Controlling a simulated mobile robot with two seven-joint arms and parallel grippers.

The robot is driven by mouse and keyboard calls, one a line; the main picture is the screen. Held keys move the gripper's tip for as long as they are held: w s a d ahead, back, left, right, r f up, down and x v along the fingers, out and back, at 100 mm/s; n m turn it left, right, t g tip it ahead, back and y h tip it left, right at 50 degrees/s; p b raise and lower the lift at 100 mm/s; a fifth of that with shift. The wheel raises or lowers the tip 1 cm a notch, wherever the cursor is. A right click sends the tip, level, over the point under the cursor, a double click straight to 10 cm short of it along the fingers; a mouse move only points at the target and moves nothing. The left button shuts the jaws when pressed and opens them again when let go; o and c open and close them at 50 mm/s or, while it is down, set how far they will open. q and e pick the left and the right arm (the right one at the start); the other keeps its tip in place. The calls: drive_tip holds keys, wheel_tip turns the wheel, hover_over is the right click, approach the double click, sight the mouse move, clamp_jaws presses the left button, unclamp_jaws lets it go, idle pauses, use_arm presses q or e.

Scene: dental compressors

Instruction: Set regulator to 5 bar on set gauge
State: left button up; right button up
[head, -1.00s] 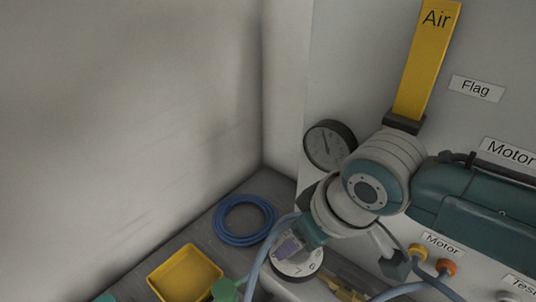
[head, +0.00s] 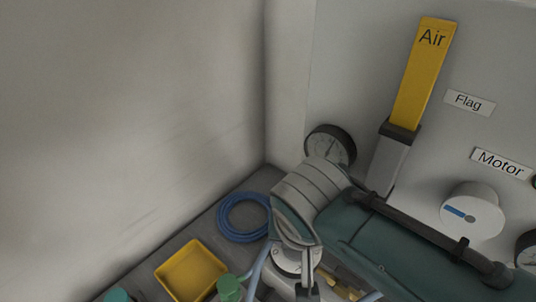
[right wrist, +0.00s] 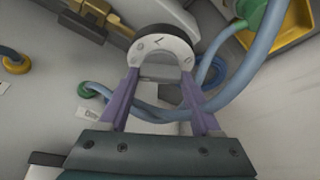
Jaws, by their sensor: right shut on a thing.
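In the right wrist view the regulator knob (right wrist: 161,48) is at the top middle. My right gripper (right wrist: 163,78) has its two purple fingers on either side of the knob's grip, shut on it. A round black-rimmed gauge (head: 327,142) is above, its lower part hidden by my arm; its numbers are too small to read. My left gripper is not in view.
A yellow Air flag (head: 422,75) and a white knob with a blue mark (head: 472,212) are on the panel. A coiled blue hose (head: 243,218) and a yellow tray (head: 190,270) lie on the bench at left. Hoses (right wrist: 215,75) run close to the knob.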

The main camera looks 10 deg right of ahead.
drive_tip(key=shift+m, duration=0.3)
drive_tip(key=o, duration=1.4)
drive_tip(key=shift+a+r, duration=0.1)
drive_tip(key=shift+r, duration=0.15)
drive_tip(key=shift+p+v, duration=1.8)
drive_tip(key=shift+v, duration=2.95)
drive_tip(key=shift+a+f, duration=0.1)
